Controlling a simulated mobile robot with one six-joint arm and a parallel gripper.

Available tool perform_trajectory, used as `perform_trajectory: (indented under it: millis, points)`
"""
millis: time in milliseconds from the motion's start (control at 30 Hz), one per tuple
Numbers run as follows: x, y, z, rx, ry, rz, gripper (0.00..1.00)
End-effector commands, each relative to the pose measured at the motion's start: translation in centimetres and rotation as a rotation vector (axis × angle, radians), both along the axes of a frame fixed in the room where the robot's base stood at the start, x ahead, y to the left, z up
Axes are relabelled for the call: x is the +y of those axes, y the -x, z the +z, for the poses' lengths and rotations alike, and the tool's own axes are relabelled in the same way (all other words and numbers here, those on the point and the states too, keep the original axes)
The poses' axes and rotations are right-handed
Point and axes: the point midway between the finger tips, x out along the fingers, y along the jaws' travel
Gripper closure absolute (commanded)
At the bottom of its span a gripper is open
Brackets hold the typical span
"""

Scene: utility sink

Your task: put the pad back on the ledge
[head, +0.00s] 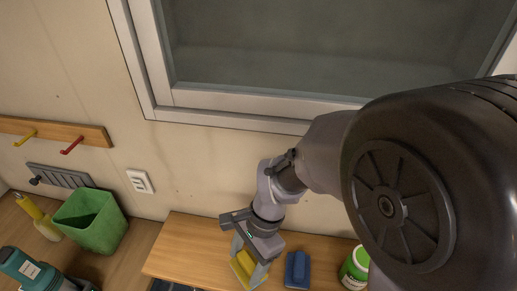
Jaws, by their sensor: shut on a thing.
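A yellow pad (240,270) is between the fingers of my gripper (251,272), low in the middle of the head view. My gripper points down and is shut on the pad, and its fingers hide part of it. The wooden ledge (190,246) runs along the wall under the window. The pad is over the ledge in the picture; I cannot tell whether it touches the ledge or is held just above it.
A blue block (297,268) and a green container with a white label (355,268) stand on the ledge right of my gripper. A green bin (92,222), a yellow bottle (43,220) and a teal tool (28,270) are at left. The ledge's left end is bare.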

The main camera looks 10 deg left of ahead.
Motion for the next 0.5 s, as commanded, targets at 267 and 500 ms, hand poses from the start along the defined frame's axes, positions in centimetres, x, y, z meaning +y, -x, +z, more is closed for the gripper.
perform_trajectory:
  millis: [267, 500]
  points:
    - [0.7, -3.4, -0.4, 0.001, 0.001, -0.001, 1.0]
    - [0.7, -3.2, -3.9, 0.0, 0.0, -0.001, 1.0]
